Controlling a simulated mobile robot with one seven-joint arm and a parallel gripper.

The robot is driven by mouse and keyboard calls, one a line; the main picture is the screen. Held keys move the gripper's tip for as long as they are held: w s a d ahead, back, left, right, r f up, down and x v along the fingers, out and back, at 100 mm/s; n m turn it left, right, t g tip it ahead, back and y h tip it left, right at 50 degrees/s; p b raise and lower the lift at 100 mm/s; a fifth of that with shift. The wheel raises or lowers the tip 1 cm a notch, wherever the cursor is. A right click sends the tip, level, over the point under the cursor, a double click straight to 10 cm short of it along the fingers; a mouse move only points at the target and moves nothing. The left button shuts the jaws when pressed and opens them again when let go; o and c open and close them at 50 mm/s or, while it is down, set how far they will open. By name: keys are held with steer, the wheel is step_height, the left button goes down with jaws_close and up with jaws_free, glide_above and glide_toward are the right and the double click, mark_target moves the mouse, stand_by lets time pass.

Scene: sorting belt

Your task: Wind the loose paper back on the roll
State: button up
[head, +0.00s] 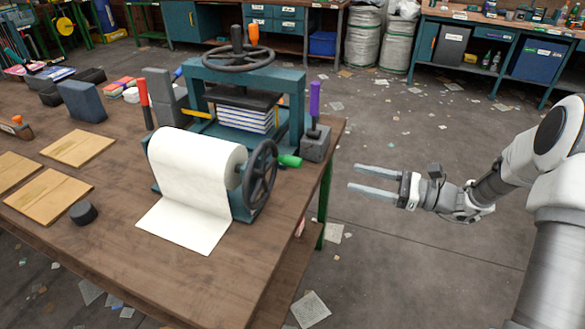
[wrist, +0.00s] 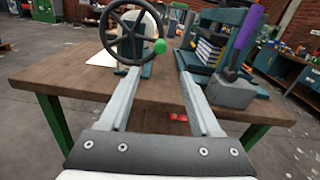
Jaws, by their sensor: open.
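The paper roll (head: 205,150) sits in a teal stand on the wooden table, near its right end. A loose white sheet (head: 185,225) hangs from it and lies flat on the table in front. A dark handwheel (head: 261,178) with a green knob (head: 289,161) is on the right side of the stand. The wheel (wrist: 130,35) and its green knob (wrist: 160,46) also show in the wrist view, ahead and left of centre. My gripper (head: 358,178) is open and empty, out past the table's right edge and apart from the wheel. In the wrist view its two fingers (wrist: 152,75) point toward the table.
A teal press (head: 299,105) with a stack of books stands behind the roll. A grey block with a purple handle (head: 315,98) is at the table's right edge. Boards (head: 48,195) and a dark round piece (head: 83,212) lie left. The floor around my gripper is open, with paper scraps.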

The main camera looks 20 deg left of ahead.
mark_target(301, 164)
steer(key=a, duration=0.5)
steer(key=a+b, duration=0.1)
steer(key=a, duration=0.5)
steer(key=w+a, duration=0.1)
steer(key=a, duration=0.5)
steer(key=shift+w+a+b, duration=0.1)
steer(key=shift+a+b, duration=0.05)
steer(key=shift+b, duration=0.25)
jaws_close()
stand_by(0.5)
